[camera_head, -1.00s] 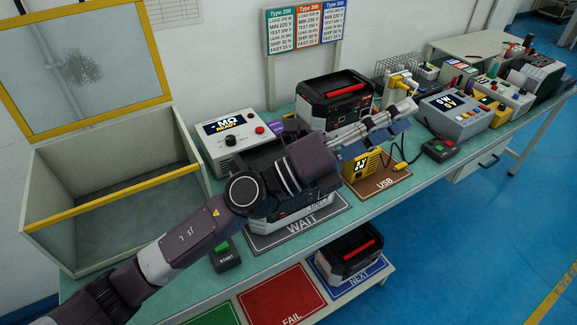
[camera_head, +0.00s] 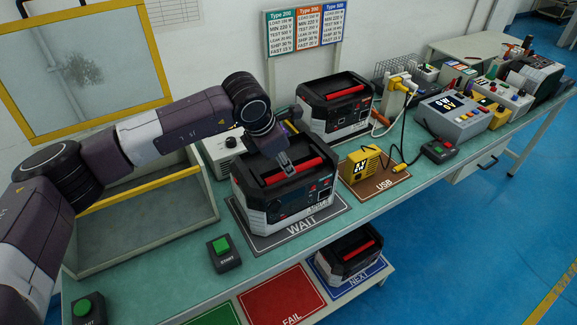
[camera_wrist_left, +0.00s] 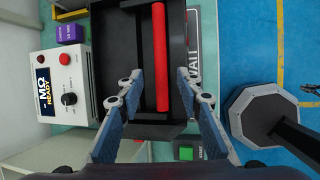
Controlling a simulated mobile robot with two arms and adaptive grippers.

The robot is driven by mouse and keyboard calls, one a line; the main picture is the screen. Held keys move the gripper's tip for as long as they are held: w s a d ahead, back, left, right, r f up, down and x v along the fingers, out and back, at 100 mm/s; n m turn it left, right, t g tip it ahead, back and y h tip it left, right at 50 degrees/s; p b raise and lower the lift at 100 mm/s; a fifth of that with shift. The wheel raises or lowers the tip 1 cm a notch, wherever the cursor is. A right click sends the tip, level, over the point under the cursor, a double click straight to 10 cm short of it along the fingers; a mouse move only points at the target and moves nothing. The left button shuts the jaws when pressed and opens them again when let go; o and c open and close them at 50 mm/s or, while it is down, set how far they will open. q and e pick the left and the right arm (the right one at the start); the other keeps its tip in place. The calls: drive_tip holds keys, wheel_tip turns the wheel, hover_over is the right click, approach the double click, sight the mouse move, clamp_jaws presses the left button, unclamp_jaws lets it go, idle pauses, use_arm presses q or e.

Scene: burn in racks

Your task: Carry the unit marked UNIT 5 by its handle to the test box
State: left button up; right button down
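A black and grey unit (camera_head: 290,207) with a red handle (camera_head: 290,172) stands on the WAIT mat; I cannot read its unit number. My left gripper (camera_head: 285,162) is over this unit, pointing down at the handle. In the left wrist view the red handle (camera_wrist_left: 160,55) runs between the spread fingers of the left gripper (camera_wrist_left: 159,80), with gaps on both sides. The test box (camera_head: 145,235) is at the left, its yellow-framed lid (camera_head: 85,65) raised. My right gripper is not in view.
A second unit (camera_head: 335,108) stands behind at the back of the bench, and another (camera_head: 347,252) is on the NEXT mat below. The MΩ meter (camera_head: 222,155) is just left of the waiting unit. A START button box (camera_head: 222,252) sits at the front edge near the test box.

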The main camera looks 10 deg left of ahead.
use_arm(q)
drive_tip(key=p+x, duration=0.1)
drive_tip(key=x, duration=0.4)
drive_tip(key=shift+d+f, duration=0.1)
drive_tip(key=shift+f, duration=0.05)
drive_tip(key=c, duration=0.9)
drive_tip(key=shift+o, duration=0.2)
